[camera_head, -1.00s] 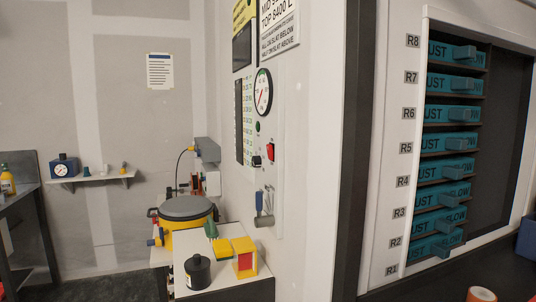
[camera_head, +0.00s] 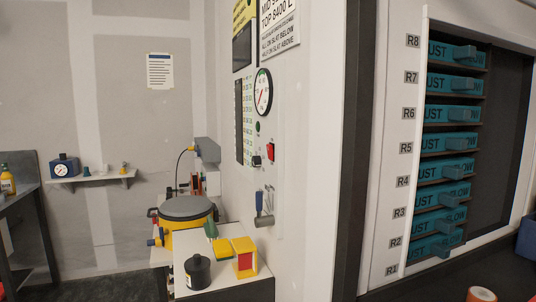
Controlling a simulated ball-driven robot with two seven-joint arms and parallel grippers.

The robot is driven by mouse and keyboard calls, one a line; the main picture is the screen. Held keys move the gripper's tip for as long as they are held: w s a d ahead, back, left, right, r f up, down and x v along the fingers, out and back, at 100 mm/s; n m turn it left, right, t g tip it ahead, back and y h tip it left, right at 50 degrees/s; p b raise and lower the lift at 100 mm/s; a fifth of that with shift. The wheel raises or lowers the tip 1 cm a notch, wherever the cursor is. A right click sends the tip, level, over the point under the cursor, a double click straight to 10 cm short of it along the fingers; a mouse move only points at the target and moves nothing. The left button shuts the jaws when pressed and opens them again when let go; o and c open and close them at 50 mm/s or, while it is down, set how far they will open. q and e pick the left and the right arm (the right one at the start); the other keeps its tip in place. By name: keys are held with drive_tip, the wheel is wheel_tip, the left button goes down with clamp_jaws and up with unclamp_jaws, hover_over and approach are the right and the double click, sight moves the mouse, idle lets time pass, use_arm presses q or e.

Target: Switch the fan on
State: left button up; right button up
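A wall panel carries a round white gauge (camera_head: 263,92) with a red needle. Below it on the panel are a small green lamp or button (camera_head: 258,127), a red rocker switch (camera_head: 271,151) and a black knob (camera_head: 256,160). The red switch is the likeliest fan control, but I cannot read a label on it, nor tell its position. No fan is clearly recognisable. Neither of my grippers is in view.
Teal slats (camera_head: 445,170) fill a rack at right. A small shelf (camera_head: 95,178) is on the back wall.

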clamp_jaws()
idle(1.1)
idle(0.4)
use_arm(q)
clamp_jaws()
